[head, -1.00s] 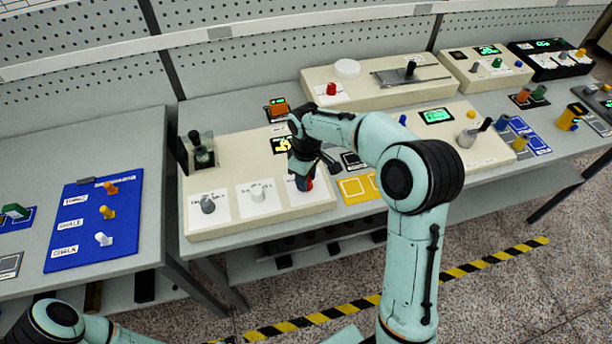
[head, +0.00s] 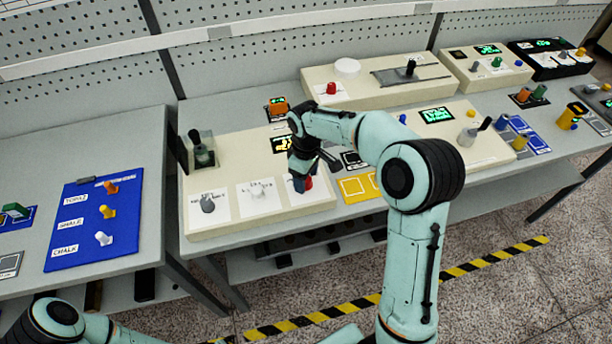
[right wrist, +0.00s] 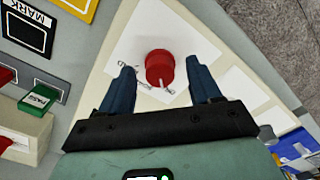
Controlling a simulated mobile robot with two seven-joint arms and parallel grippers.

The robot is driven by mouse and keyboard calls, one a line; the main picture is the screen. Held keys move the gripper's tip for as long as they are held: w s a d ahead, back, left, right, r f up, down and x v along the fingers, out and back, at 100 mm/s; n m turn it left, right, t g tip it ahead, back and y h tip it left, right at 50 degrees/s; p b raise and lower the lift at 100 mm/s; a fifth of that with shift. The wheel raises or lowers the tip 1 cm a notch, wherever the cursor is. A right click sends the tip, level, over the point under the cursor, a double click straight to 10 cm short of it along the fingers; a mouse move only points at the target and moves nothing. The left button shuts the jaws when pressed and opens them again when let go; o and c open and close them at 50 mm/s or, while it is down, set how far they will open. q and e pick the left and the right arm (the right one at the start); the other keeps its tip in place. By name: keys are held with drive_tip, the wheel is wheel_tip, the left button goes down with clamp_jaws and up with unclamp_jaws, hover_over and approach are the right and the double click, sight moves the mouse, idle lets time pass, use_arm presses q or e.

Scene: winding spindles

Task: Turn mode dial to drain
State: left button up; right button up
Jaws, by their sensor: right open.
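In the head view the right gripper (head: 303,180) points down at this dial. A grey dial (head: 207,204) and a white dial (head: 258,191) stand in the same row. My left gripper is out of view.
A black lever (head: 200,150) stands at the panel's back left, and a lit display (head: 283,144) sits behind the dials. A yellow marked tray (head: 354,188) lies right of the panel. A blue board (head: 75,215) with several pegs lies on the left table.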

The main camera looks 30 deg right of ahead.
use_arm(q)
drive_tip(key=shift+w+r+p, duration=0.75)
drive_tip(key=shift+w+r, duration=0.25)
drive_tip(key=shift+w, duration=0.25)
use_arm(e)
wheel_tip(320, 180, up, 13)
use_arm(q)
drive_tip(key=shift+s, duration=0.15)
